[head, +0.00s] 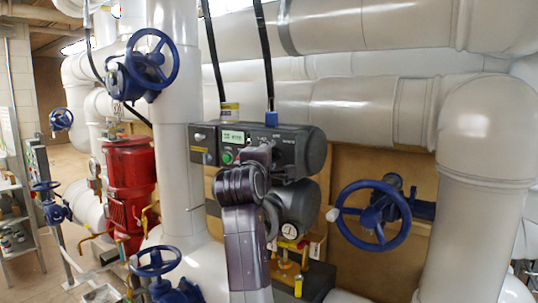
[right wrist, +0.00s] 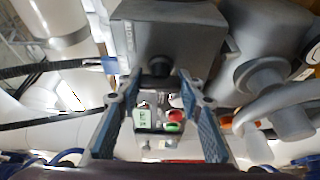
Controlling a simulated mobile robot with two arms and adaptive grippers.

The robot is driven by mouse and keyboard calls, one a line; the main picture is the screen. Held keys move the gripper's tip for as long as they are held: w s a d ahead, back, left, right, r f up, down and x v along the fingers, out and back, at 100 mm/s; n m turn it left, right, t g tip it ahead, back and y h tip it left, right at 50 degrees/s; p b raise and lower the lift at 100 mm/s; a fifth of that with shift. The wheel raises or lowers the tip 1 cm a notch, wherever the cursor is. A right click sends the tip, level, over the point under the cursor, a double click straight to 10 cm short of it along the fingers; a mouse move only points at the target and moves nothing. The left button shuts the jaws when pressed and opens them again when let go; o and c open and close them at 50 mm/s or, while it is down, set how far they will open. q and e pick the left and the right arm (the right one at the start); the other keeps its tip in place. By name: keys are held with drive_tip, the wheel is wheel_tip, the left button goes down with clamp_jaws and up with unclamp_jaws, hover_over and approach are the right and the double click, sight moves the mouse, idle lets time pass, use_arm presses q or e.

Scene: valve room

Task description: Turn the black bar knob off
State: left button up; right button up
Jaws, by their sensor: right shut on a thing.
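A dark grey actuator box (head: 308,150) is mounted on the pipework in the middle of the head view. Its front panel carries a lit green display (head: 233,137) and a green button (head: 227,157). My right gripper (head: 263,149) is at the front of this box and hides part of it. In the right wrist view, a black knob (right wrist: 158,67) sits on the grey housing between the tips of my right gripper (right wrist: 158,78), which is shut on it. The knob's turned angle cannot be told. My left gripper is not in view.
A blue handwheel (head: 374,215) stands right of the box, and another (head: 152,60) is at the upper left. A red unit (head: 130,185) stands left of a vertical white pipe (head: 180,130). A gauge (head: 289,231) is below the box. Large pipes run behind.

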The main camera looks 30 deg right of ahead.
drive_tip(key=o, duration=1.2)
drive_tip(key=shift+c, duration=0.2)
drive_tip(key=v, duration=1.2)
